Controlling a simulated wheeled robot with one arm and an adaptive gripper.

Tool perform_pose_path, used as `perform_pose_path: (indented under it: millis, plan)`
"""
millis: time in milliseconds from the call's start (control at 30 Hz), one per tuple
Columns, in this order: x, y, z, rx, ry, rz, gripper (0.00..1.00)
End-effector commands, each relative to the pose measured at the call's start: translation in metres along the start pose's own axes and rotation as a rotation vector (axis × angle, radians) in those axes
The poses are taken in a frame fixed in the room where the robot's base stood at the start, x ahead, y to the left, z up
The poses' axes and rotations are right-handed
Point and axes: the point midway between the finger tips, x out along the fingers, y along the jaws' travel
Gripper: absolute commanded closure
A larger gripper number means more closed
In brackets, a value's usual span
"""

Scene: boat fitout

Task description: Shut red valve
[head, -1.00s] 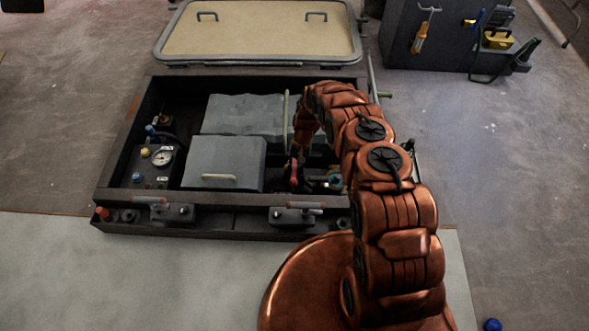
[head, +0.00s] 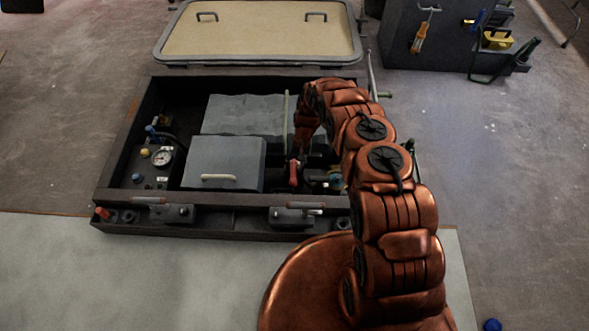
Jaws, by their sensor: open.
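The red valve handle (head: 294,174) stands near the front wall inside the open dark hatch box, right of the grey box with a pale handle. It looks roughly upright in the picture. My gripper (head: 300,154) points down into the box, just above and behind the red handle. It is open and looks empty. The fingertips are small and dark, so I cannot tell whether they touch the handle. The valve body below the handle is hard to make out.
The grey box (head: 222,160) lies left of the valve. A pale upright rod (head: 286,122) stands close to my gripper. A gauge panel (head: 150,172) is at the left. The raised hatch lid (head: 258,35) stands behind.

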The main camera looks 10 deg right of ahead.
Motion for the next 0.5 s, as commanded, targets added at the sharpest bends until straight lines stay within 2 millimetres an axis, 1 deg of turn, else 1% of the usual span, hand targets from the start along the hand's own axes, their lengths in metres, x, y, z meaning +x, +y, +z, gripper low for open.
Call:
perform_pose_path:
  millis: [167,300,500]
  plan:
    - [-0.026,0.0,0.0,0.0,0.0,0.0,0.53]
    - [-0.055,0.0,-0.001,-0.001,0.006,0.0,0.53]
    - [-0.09,0.0,-0.001,-0.001,0.003,0.001,0.53]
